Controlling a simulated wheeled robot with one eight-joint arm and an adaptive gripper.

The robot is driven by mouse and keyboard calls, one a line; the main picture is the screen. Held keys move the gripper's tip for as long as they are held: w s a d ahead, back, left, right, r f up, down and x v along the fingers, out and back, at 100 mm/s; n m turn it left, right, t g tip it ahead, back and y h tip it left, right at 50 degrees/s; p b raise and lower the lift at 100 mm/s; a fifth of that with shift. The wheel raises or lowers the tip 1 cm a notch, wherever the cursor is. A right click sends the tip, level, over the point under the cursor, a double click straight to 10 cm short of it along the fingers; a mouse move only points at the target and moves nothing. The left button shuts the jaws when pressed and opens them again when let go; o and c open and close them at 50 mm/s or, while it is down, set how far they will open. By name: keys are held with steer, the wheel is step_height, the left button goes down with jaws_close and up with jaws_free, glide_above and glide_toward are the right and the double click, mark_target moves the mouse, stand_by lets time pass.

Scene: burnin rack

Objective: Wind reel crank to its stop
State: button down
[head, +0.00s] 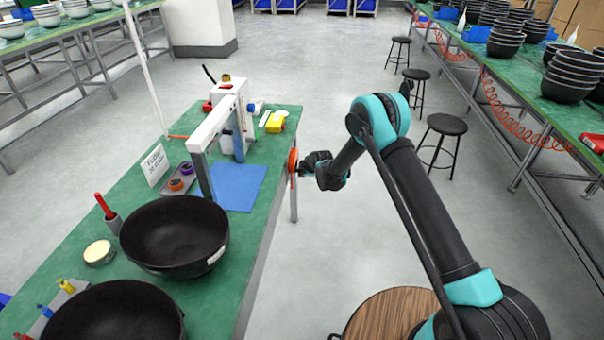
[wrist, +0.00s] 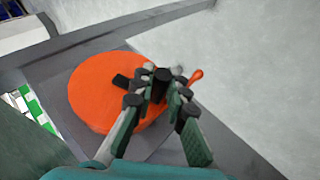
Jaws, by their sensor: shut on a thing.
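The reel (head: 292,161) is an orange disc mounted at the right edge of the green bench, seen nearly edge-on in the head view. In the wrist view the orange reel (wrist: 105,95) shows face-on, with a dark crank arm across it. My gripper (head: 304,168) reaches the reel from the right. In the wrist view my gripper (wrist: 162,88) is shut on the dark crank handle (wrist: 161,78), near the right side of the disc. A small orange tab (wrist: 196,76) sticks out just right of the fingers. The fingers hide part of the crank.
The green bench (head: 90,235) carries black bowls (head: 175,235), a blue mat (head: 237,187) and a white frame (head: 215,125). Stools (head: 445,124) and another bench stand at the right. A round wooden stool top (head: 388,316) is near my arm. The floor right of the reel is clear.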

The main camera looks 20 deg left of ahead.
step_height(320, 180, up, 2)
steer(key=m+g+h, duration=0.1)
steer(key=g, duration=0.4)
steer(key=r+g+h, duration=0.1)
steer(key=g, duration=0.1)
steer(key=r+m+g, duration=0.1)
steer(key=g, duration=0.1)
steer(key=shift+w+r, duration=0.1)
steer(key=shift+w, duration=0.15)
stand_by(0.3)
steer(key=c, duration=1.5)
jaws_free()
steer(key=shift+r, duration=0.1)
steer(key=v, duration=1.2)
steer(key=shift+w+a, duration=0.25)
